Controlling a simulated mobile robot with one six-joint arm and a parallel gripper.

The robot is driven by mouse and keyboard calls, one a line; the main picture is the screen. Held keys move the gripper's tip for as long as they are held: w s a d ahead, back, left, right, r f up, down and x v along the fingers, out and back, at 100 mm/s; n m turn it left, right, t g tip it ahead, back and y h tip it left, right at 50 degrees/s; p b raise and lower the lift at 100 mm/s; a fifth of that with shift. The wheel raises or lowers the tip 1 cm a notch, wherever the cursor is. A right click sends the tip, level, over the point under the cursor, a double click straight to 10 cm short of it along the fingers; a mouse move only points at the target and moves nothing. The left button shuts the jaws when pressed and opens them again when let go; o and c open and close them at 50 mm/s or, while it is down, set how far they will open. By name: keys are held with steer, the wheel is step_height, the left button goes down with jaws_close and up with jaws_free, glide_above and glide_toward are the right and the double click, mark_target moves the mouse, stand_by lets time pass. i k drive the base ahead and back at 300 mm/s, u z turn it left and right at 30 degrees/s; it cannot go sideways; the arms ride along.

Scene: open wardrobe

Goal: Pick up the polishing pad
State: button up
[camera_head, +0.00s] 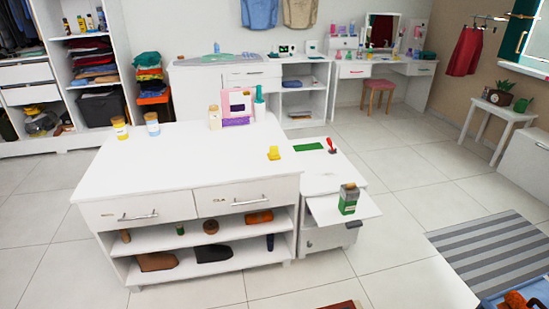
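No thing in the head view can be surely told as the polishing pad. An orange rounded block (259,217), possibly the pad, lies on the upper open shelf (150,250) of the white island, towards its right end. A small brown round thing (211,227) stands on the same shelf to its left. A small yellow thing (273,153) is on the island top near the right edge. My gripper is not in view.
The white island (180,165) has two drawers above open shelves; shoes (157,261) sit on the lower shelf. A low white cabinet (315,175) with a green bottle (348,199) adjoins it on the right. Tiled floor (395,250) is clear up to a striped rug (490,255).

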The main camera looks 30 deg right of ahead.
mark_target(273, 154)
steer(key=k, duration=1.2)
steer(key=z, duration=0.35)
steer(key=i, duration=1.7)
steer(key=u, duration=0.7)
steer(key=i, duration=0.4)
steer(key=u, duration=0.2)
